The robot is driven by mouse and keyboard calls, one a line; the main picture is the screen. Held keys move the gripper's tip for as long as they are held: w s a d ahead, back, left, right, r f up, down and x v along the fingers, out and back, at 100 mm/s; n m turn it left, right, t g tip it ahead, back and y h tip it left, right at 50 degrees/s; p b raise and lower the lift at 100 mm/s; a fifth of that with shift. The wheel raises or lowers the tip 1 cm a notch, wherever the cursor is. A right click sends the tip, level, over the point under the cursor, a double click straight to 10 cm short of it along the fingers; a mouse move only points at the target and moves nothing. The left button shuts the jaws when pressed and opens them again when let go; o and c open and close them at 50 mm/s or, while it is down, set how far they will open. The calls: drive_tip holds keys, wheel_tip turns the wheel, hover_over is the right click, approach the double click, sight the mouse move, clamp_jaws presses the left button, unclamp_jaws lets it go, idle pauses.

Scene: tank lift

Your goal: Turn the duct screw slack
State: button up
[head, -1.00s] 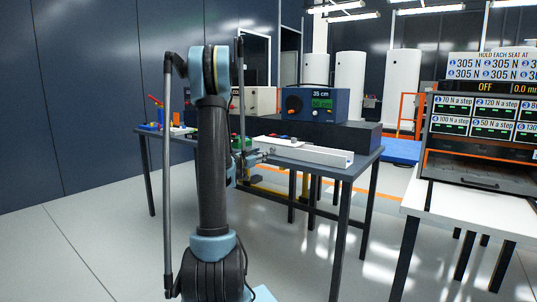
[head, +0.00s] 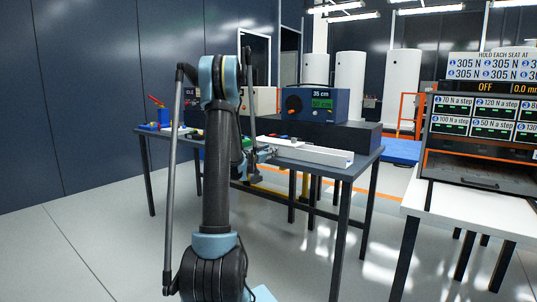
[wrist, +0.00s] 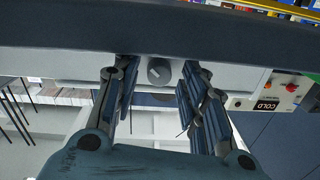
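A round grey knob with a slot-like mark, apparently the duct screw (wrist: 160,71), shows in the wrist view on a pale grey face. My gripper (wrist: 158,92) is open, one finger on each side of the screw in the picture. I see nothing between the fingers, and I cannot tell the depth gap to the screw. In the head view, my gripper (head: 259,154) is small and partly hidden by my arm, at the left end of a long white duct (head: 318,154) on the dark table. The screw is not discernible in the head view.
A blue box (head: 315,104) with a dial and "35 cm" and "50 cm" displays stands behind the duct on a long dark block (head: 340,136). A red-handled item (head: 157,103) is at the table's left. A white bench (head: 480,212) stands right, with clear floor between.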

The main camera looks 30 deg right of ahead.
clamp_jaws()
drive_tip(key=n, duration=0.4)
drive_tip(key=shift+n, duration=0.3)
drive_tip(key=shift+o, duration=1.5)
unclamp_jaws()
